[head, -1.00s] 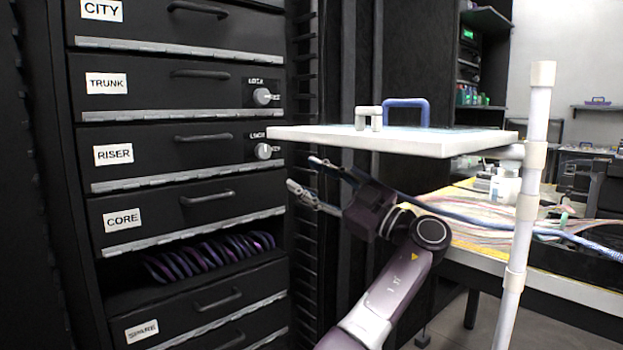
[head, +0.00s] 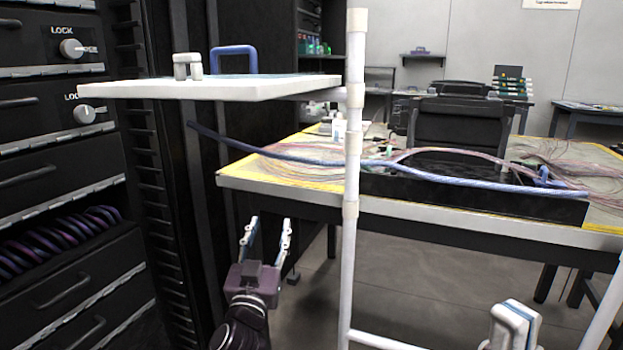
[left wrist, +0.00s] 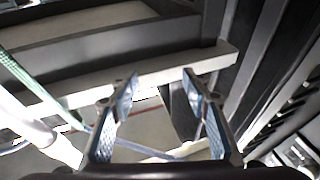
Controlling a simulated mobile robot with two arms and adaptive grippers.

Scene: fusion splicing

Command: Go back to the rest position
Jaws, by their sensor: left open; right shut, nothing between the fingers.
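My left gripper (head: 268,228) is open and empty. It points forward beside the black rack, below the white shelf, with its two fingers apart. In the left wrist view its fingers (left wrist: 160,88) are spread with nothing between them. My right gripper (head: 515,312) shows only in part at the lower right edge of the head view, right of the white post. It is shut and holds nothing that I can see.
The black rack (head: 45,170) with drawers and purple cables stands left. A white shelf (head: 270,90) hangs on a white post (head: 350,230). Floor (head: 420,270) is clear under the table.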

